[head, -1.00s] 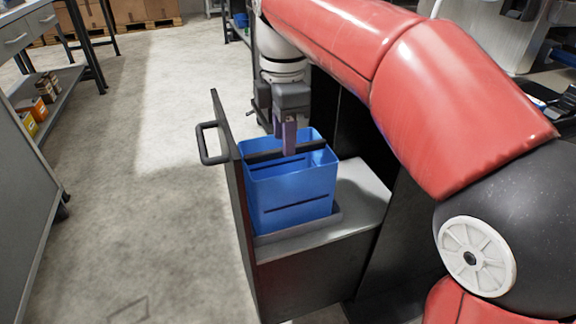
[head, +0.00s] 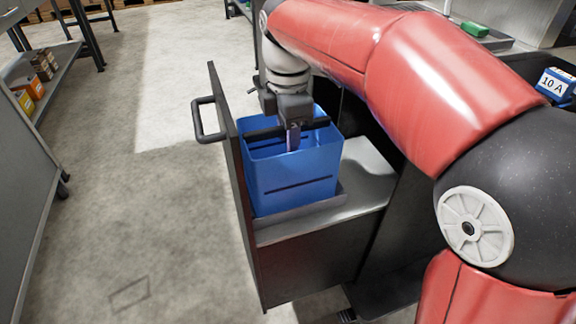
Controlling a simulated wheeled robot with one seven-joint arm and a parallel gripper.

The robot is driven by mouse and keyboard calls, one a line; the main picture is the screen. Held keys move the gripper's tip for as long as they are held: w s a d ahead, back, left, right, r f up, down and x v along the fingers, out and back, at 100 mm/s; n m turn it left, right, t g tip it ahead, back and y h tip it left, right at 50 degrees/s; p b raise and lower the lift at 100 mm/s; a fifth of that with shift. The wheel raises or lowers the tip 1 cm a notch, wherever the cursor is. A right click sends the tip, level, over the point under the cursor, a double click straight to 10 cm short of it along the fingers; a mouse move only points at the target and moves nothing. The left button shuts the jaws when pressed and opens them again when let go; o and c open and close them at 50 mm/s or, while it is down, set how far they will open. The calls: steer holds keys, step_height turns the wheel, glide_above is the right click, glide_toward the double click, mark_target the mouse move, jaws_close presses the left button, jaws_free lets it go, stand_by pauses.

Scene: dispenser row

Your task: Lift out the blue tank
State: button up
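The blue tank (head: 295,172) is an open-topped box standing upright on a grey tray (head: 262,228) in the pulled-out drawer. A dark bar (head: 262,135) crosses its top, and a dark slot marks its near side. My gripper (head: 293,142) points down over the tank, with its body close above the rim. A finger overlaps the dark bar in the picture. The view does not show whether the fingers are apart or closed on the bar, and the far finger is hidden.
The drawer front (head: 232,170) with its handle (head: 207,122) stands left of the tank. A dark cabinet is on the right, partly hidden by my arm. A blue box marked 10 A (head: 556,86) sits at far right. The floor (head: 150,200) on the left is clear.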

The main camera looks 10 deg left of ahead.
jaws_close()
stand_by(1.4)
